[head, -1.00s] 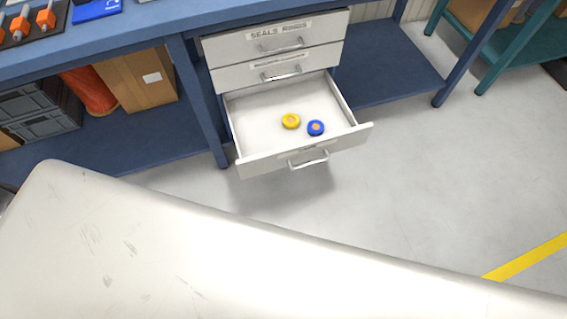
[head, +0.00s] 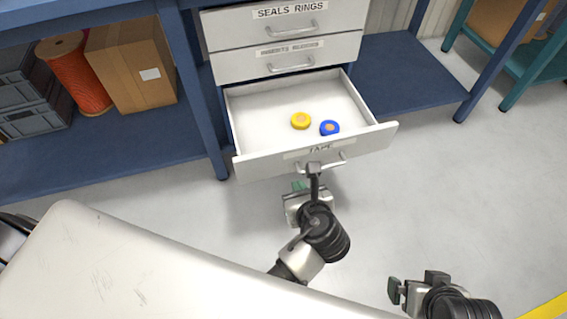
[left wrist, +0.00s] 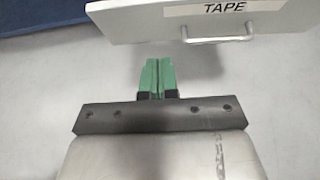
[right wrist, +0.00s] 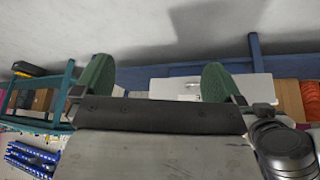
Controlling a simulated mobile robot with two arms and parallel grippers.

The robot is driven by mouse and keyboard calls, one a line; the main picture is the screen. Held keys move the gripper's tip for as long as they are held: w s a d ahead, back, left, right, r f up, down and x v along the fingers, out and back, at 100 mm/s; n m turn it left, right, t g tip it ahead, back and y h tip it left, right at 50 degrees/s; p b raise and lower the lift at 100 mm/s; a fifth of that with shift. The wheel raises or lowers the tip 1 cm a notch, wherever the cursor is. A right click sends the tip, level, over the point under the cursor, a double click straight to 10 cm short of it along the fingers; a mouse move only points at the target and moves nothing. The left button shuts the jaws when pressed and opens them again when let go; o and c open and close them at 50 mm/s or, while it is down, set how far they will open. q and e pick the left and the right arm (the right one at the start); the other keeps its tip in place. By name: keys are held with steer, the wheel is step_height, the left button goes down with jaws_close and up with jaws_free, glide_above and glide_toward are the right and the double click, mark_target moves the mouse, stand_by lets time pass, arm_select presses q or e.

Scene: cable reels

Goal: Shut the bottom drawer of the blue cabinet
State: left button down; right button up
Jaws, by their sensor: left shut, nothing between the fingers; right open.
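The bottom drawer (head: 265,165), white and labelled TAPE, is pulled out from the blue cabinet (head: 212,140). A yellow roll (head: 300,121) and a blue roll (head: 329,128) lie inside it. Its front and bar handle also show at the top right of the left wrist view (left wrist: 150,24). My left gripper (head: 299,186) is shut and empty, just in front of and below the drawer front. In the left wrist view its green fingertips (left wrist: 158,62) appear apart from the front, left of the handle. My right gripper (head: 415,284) is open and empty, farther right and nearer me.
Two upper drawers (head: 285,62), the top one labelled SEALS RINGS, are shut. A cardboard box (head: 130,65), an orange reel (head: 75,80) and grey crates (head: 35,125) stand on the lower shelf at left. The floor (head: 430,180) right of the drawer is clear.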

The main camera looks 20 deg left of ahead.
arm_select(q)
steer(key=b, duration=0.4)
glide_toward(281, 154)
step_height(281, 154, down, 4)
steer(key=w+a, duration=0.1)
steer(key=w, duration=0.1)
steer(key=shift+w+a+r+b, duration=0.15)
steer(key=shift+w+a+b, duration=0.5)
steer(key=shift+w+a, duration=0.6)
steer(key=shift+w, duration=0.25)
arm_select(e)
steer(key=w+a+r+t+y, duration=0.4)
steer(key=w+r+t, duration=0.6)
steer(key=r+t, duration=0.3)
steer(key=shift+w+a+r+n+t, duration=0.2)
steer(key=shift+w+a+n+t, duration=0.2)
steer(key=shift+a+t, duration=0.45)
steer(key=shift+d, duration=0.15)
